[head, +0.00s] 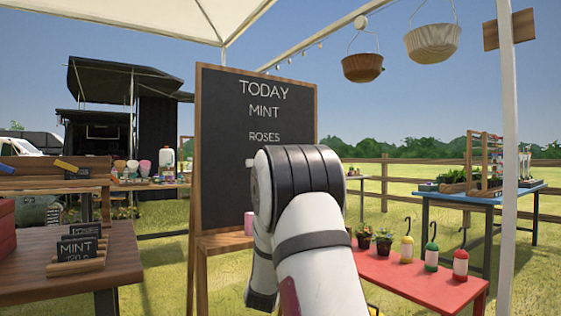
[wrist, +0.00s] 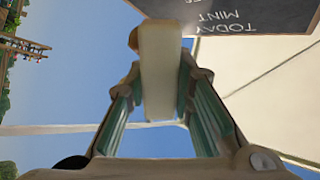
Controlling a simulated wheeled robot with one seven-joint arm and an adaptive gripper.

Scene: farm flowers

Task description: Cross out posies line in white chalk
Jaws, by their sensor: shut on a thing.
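The black chalkboard (head: 222,160) in a wooden frame stands upright in the middle of the head view. It reads TODAY, MINT and ROSES in white. A further line starts below, with only a small white mark showing left of my arm; the rest is hidden. In the wrist view the board (wrist: 275,12) is upside down at the upper right. My gripper (wrist: 161,82) is shut on a thick white stick, apparently the white chalk (wrist: 160,50), between its teal finger pads. My arm hides the gripper in the head view. Whether the chalk touches the board cannot be told.
A pink object (head: 248,223) stands at the board's foot. A red table (head: 420,284) with potted plants and several bottles is at the right. A wooden table (head: 118,262) with small signs is at the left. A white post (head: 508,180) rises at the right.

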